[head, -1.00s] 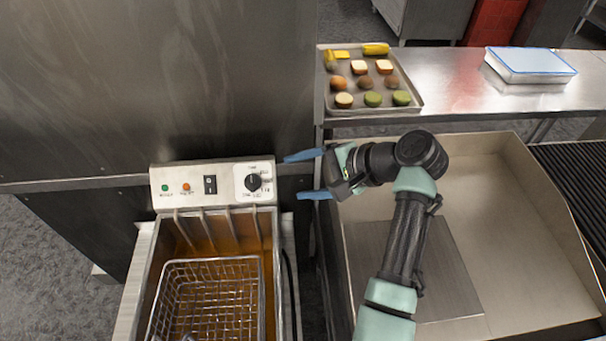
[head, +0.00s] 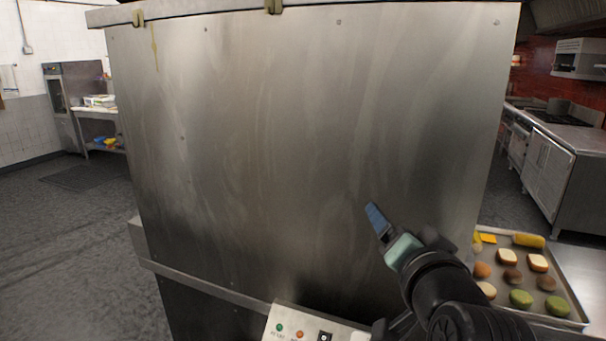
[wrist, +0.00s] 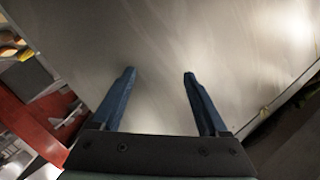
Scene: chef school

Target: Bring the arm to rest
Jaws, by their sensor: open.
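My gripper (head: 376,220) is raised in front of a large stainless steel panel (head: 290,130) in the head view. Its blue fingers point up and to the left, and one finger hides the other there. In the wrist view the two blue fingers (wrist: 159,74) stand apart with nothing between them. The steel panel fills most of the wrist view beyond the fingertips. I cannot tell how wide the gap to the panel is. My arm comes in from the bottom right of the head view.
The fryer's control panel (head: 310,326) shows at the bottom edge, left of my arm. A tray (head: 572,306) of several food pieces lies right of my gripper on a steel counter. Open floor (head: 60,220) is at the left.

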